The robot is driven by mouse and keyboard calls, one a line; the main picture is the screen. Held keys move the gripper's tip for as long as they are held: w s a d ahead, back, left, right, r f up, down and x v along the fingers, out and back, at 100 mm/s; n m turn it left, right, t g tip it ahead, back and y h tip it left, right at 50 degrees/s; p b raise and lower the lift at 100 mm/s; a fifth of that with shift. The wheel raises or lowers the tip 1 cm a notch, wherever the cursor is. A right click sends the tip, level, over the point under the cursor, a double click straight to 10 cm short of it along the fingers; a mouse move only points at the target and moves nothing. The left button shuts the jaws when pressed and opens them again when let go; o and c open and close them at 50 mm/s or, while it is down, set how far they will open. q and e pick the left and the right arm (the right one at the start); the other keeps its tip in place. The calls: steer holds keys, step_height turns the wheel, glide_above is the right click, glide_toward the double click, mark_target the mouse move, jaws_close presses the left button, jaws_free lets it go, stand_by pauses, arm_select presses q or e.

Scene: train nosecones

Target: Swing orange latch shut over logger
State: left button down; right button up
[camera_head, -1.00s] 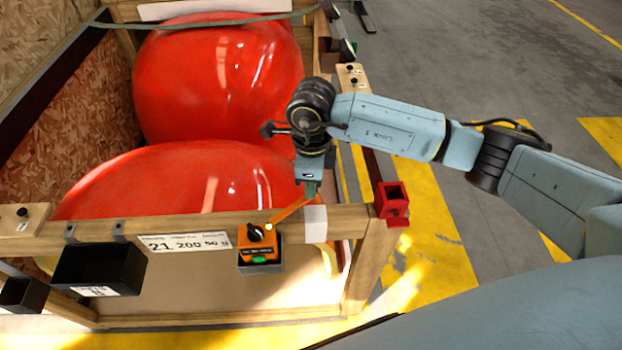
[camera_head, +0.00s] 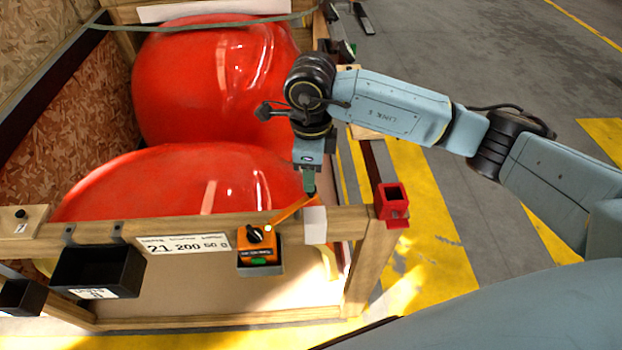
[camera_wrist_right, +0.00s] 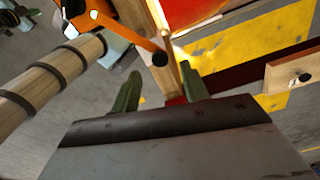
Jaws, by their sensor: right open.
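The orange logger (camera_head: 260,250), with a black knob on top and a green patch on its front, sits in a dark holder on the front of the wooden crate rail. The orange latch (camera_head: 290,212) is a thin bar angled up and right from the logger, not lying across it. In the right wrist view the latch (camera_wrist_right: 130,36) ends in a black knob. My right gripper (camera_head: 310,192) is at the latch's far end in the head view. In the wrist view its green fingers (camera_wrist_right: 157,82) are apart, with the knob just beyond the gap; contact is unclear. My left gripper is not in view.
Large red nosecones (camera_head: 215,90) fill the crate behind the rail. A black bin (camera_head: 98,270) and a number label (camera_head: 188,244) are on the front left. A red square bracket (camera_head: 391,203) caps the right corner. Open floor lies to the right.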

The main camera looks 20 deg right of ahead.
step_height(320, 180, up, 9)
stand_by(0.6)
